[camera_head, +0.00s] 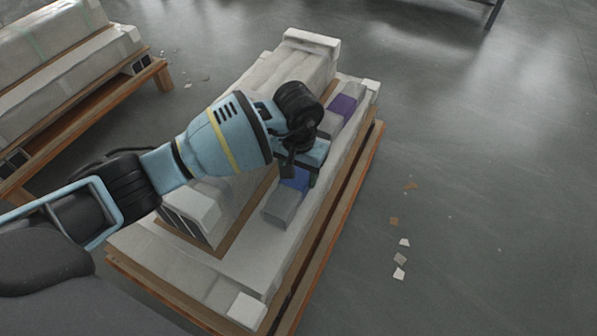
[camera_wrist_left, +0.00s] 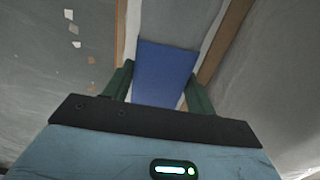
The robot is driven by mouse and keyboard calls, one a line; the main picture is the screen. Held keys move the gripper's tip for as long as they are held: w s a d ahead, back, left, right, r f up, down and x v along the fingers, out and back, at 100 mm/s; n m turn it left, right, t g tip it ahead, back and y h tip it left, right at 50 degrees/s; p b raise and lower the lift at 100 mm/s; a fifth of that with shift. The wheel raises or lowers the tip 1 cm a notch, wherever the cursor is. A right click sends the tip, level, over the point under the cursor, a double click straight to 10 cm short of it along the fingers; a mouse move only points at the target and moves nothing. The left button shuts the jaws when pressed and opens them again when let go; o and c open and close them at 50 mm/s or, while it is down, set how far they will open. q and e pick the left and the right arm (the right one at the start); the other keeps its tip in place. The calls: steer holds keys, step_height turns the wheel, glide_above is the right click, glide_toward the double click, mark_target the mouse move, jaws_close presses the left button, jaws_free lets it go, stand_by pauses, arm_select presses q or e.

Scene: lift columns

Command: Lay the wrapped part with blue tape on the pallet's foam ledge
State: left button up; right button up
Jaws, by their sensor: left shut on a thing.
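The wrapped part with blue tape (camera_head: 281,207) is a grey block at the ledge along the right side of the pallet (camera_head: 349,198). My left gripper (camera_head: 297,172) is over the part and shut on it at the blue band. In the left wrist view the blue tape (camera_wrist_left: 166,73) fills the space between the fingers of the gripper (camera_wrist_left: 160,85). Whether the part touches the pale foam ledge (camera_head: 265,258) I cannot tell. My right gripper is not in view.
Another grey part with purple tape (camera_head: 343,105) lies farther back on the same ledge. A large wrapped column (camera_head: 312,60) lies along the pallet's middle. A second loaded pallet (camera_head: 88,112) stands at the left. Scraps (camera_head: 399,273) lie on the floor; the right side is open.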

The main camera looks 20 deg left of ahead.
arm_select(q)
steer(key=shift+f+b, duration=0.3)
steer(key=shift+f, duration=0.05)
steer(key=o, duration=1.1)
steer(key=shift+o, duration=1.4)
steer(key=shift+r, duration=0.1)
